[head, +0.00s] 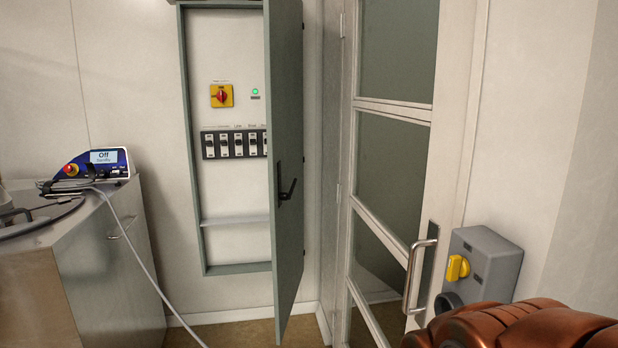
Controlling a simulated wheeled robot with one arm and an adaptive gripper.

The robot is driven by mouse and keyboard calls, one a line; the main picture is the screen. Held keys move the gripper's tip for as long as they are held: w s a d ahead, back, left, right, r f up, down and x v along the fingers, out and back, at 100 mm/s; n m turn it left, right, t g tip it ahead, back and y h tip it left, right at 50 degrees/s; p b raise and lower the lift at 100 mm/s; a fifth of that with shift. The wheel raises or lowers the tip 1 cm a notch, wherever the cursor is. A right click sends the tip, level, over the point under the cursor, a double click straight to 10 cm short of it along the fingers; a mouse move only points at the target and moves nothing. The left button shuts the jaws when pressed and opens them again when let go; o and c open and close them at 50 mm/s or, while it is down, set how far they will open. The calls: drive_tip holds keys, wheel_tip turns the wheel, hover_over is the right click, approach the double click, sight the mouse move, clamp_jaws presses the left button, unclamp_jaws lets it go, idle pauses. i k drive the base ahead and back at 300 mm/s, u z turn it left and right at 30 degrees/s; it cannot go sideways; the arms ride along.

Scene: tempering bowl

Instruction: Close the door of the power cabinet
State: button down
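The power cabinet (189,160) is a grey-green frame set on the back wall, left of centre. Its door (288,110) stands open at the right side, swung out toward me and seen at a steep angle. A black handle (287,190) sits on the door. Inside show a yellow and red rotary switch (221,96), a lit green lamp (255,92) and a row of breakers (231,145); the door hides the right end of the row. My gripper's fingers do not show; a copper-coloured part, seemingly of my arm, fills the bottom right corner, well away from the door.
A metal counter (95,265) with a control box (95,163) reading "Off" stands at left, a white cable (140,255) hanging beside it. A glazed door (395,110) with a metal handle (418,275) and a grey switch box (485,262) are at right. Floor shows below the cabinet.

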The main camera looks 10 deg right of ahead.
sight(283, 24)
drive_tip(key=z, duration=0.05)
drive_tip(key=k, duration=0.45)
drive_tip(key=u, duration=0.45)
drive_tip(key=i, duration=1.05)
drive_tip(key=u, duration=0.85)
